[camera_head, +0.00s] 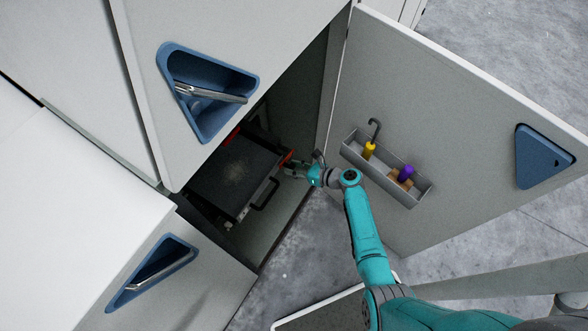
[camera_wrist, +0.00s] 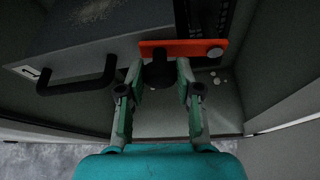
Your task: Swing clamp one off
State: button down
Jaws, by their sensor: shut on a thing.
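My gripper (camera_head: 292,168) reaches into the open cabinet at the right front side of a dark box-like unit (camera_head: 225,185) with a dusty top. In the wrist view my gripper (camera_wrist: 159,75) is shut on the black knob (camera_wrist: 158,72) of an orange-red clamp bar (camera_wrist: 183,48). The bar lies crosswise beside the unit, with a round grey pivot (camera_wrist: 215,53) at its right end. In the head view this clamp (camera_head: 287,157) shows as a small red piece by my fingertips. Another red piece (camera_head: 233,135) is at the unit's far left edge. No number on either is legible.
The unit's black handle (camera_head: 265,194) is close to my gripper's left. The cabinet door (camera_head: 450,130) stands open at right, with a grey tray (camera_head: 415,193) of tools, including a hook, on its inner face. Closed panels with blue triangular recesses (camera_head: 207,125) flank the opening.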

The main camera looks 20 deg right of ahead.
jog(key=shift+w+d+r+m+g+y, duration=0.15)
jog(key=shift+d+r+m+g+y, duration=0.15)
jog(key=shift+r+m+y, duration=0.35)
jog(key=c, duration=0.8)
grip_release()
notch_tip(320, 180, up, 10)
